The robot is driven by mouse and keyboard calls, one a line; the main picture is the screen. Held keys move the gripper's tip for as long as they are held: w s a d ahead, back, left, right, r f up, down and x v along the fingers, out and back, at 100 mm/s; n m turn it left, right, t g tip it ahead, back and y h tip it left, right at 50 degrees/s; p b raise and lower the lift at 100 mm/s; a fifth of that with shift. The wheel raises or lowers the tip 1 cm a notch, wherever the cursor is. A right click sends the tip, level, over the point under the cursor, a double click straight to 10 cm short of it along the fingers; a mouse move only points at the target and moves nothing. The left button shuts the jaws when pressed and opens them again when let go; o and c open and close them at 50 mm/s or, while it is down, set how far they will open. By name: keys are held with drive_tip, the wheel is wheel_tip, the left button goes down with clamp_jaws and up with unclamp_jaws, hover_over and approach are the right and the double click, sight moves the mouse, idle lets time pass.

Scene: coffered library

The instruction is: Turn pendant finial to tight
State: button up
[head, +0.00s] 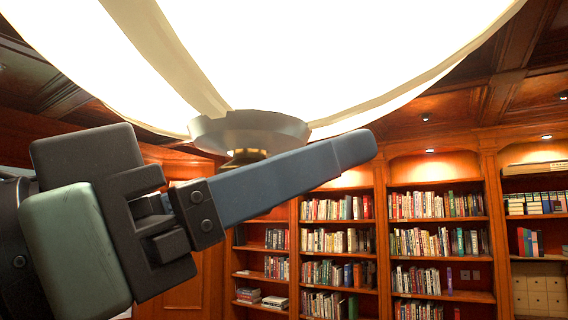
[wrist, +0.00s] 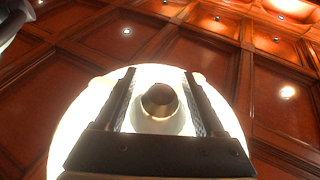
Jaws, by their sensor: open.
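The pendant lamp is a large glowing white bowl (head: 300,60) that fills the top of the head view. A grey metal cap (head: 250,130) sits at its bottom, with a small brass finial (head: 246,157) under it, partly hidden behind my gripper finger. In the wrist view the finial (wrist: 159,101) shows as a round end, between the two fingers and apart from both. My gripper (wrist: 160,80) is open and empty, pointing up at the lamp. In the head view one finger (head: 290,178) crosses just below the finial; the other finger is hidden.
Bookshelves (head: 380,240) full of books line the wall behind, well beyond the lamp. The coffered wooden ceiling (wrist: 210,60) with small spotlights lies above. The space right of my gripper, under the lamp, looks free.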

drive_tip(key=shift+c, duration=0.2)
clamp_jaws()
drive_tip(key=shift+g+h, duration=0.3)
